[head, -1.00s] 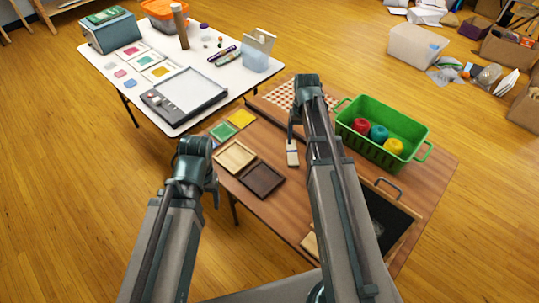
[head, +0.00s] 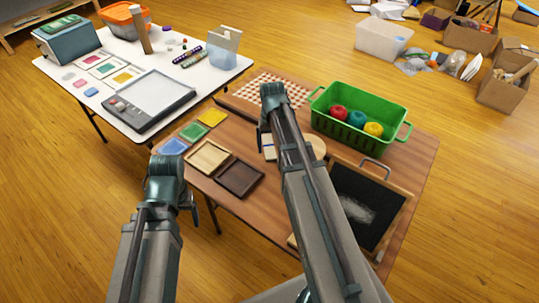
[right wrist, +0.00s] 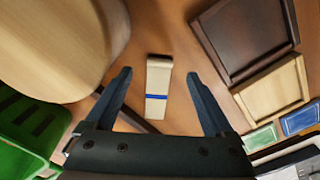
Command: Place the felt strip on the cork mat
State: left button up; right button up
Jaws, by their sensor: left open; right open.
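The felt strip (right wrist: 158,88) is a cream piece with a blue band. It lies on the brown table between the spread fingers of my open right gripper (right wrist: 158,76), with a gap on each side. In the head view the strip (head: 268,148) is partly hidden by my right arm. A round tan disc, apparently the cork mat (right wrist: 55,40), fills the upper left of the right wrist view. In the head view this mat (head: 319,146) shows partly behind my right arm. My left gripper (head: 187,200) is open and empty, left of the table's near edge.
A green basket (head: 345,128) with colored balls stands behind the mat. A pale tray (head: 208,157), a dark tray (head: 238,178) and colored squares (head: 193,131) lie left. A chalkboard (head: 365,205) lies right. A checked cloth (head: 272,88) is at the back.

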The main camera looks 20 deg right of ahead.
aim_at(272, 158)
jog(key=shift+f+b, duration=2.6)
jog(key=shift+b, duration=0.05)
jog(key=shift+r, duration=0.1)
grip_shut()
jog(key=shift+r+p, duration=0.7)
jog(key=shift+p, duration=0.1)
notch_tip(272, 158, up, 3)
jog(key=p, duration=0.3)
jog(key=s+a, duration=0.3)
jog(key=s, duration=0.1)
jog(key=s+a, duration=0.3)
jog(key=s, duration=0.1)
jog(key=s+a, duration=0.3)
jog(key=s, duration=0.1)
jog(key=shift+s+a+r+p, duration=0.2)
jog(key=shift+s+r+p, duration=0.1)
jog(key=shift+s, duration=0.1)
